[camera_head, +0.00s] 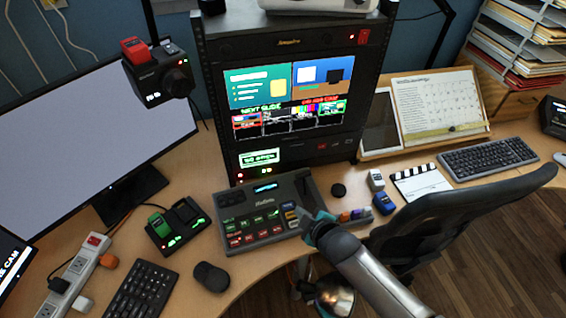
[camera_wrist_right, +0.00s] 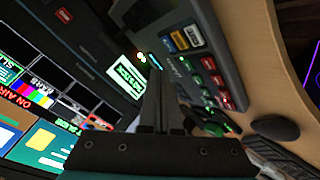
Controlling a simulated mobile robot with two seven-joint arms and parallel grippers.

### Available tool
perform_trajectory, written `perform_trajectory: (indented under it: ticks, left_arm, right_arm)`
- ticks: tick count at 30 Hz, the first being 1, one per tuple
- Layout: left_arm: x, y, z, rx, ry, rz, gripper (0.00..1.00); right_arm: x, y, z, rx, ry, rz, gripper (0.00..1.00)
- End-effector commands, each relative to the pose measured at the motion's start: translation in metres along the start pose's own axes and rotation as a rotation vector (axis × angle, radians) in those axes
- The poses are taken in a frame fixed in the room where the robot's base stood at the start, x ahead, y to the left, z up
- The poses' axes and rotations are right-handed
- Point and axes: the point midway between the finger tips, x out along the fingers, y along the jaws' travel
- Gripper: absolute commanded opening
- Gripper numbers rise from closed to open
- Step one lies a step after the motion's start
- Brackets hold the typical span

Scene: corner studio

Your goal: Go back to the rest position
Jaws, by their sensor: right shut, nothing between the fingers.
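My right gripper (camera_head: 318,222) reaches in from the lower right of the head view, at the right edge of the switcher panel (camera_head: 262,215). In the right wrist view its two dark fingers (camera_wrist_right: 163,105) are together with nothing between them. The switcher panel, with its lit coloured buttons, also shows in the right wrist view (camera_wrist_right: 190,45), just beyond the fingers. Whether the fingertips touch the panel cannot be told. My left gripper is in neither view.
A rack with screens (camera_head: 290,95) stands behind the panel. A large monitor (camera_head: 80,140), a charger (camera_head: 178,225) and a keyboard (camera_head: 140,290) are on the left. A clapperboard (camera_head: 420,183) and a black chair (camera_head: 450,215) are on the right. Small coloured items (camera_head: 354,215) lie beside the gripper.

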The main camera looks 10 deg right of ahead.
Motion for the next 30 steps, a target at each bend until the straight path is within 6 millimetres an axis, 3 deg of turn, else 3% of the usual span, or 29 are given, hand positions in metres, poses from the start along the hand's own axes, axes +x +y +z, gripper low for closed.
perform_trajectory:
  ticks: [7, 11, 24, 30]
  left_arm:
    - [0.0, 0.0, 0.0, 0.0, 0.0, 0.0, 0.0]
    - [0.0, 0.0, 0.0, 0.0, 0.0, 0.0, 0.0]
    - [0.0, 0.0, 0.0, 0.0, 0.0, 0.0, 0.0]
    - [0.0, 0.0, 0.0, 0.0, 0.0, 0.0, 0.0]
  right_arm:
    - [-0.004, -0.002, -0.001, 0.022, -0.011, -0.008, 0.0]
    - [-0.021, -0.009, -0.004, 0.109, -0.058, -0.039, 0.0]
    - [-0.146, -0.032, 0.003, 0.567, -0.39, -0.162, 0.0]
    - [-0.188, -0.035, 0.007, 0.682, -0.491, -0.179, 0.0]
